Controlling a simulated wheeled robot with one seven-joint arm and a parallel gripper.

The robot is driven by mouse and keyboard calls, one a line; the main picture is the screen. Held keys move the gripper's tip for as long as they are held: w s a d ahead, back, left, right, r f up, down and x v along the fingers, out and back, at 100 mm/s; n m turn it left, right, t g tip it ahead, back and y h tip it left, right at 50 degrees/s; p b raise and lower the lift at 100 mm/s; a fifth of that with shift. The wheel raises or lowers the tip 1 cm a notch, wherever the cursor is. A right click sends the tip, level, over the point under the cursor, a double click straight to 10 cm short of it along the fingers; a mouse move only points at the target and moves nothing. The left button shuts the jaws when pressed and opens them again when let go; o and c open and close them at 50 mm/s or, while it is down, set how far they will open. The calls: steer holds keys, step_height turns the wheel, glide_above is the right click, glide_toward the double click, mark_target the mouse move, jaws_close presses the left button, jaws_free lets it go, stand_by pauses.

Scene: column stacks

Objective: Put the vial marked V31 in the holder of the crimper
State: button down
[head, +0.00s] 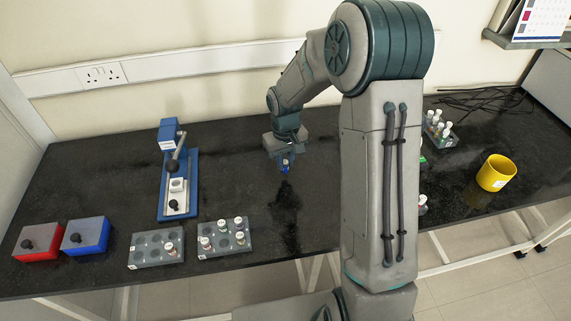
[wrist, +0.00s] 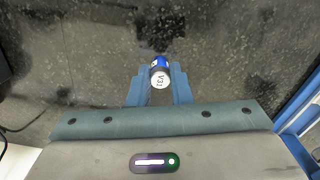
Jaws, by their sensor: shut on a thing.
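My gripper (wrist: 159,85) is shut on a vial (wrist: 160,77) with a white cap and a blue band; the cap marking looks like V31. The crimper (head: 165,201) has a blue base, an upright head and a lever. Its white holder (head: 177,185) sits on the base below the head and looks empty. A blue edge (wrist: 298,108), apparently the crimper's base, shows at the right of the wrist view.
Two grey racks (head: 143,260) (head: 212,251) with some vials stand at the front. Red (head: 37,250) and blue (head: 86,247) boxes are at left. Another vial rack (head: 437,143), a yellow mug (head: 495,173) and black cables (head: 480,100) are at right. Bench between crimper and gripper is clear.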

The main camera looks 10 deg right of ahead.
steer(key=shift+f, duration=1.1)
steer(key=shift+f, duration=0.15)
steer(key=c, duration=1.3)
jaws_free()
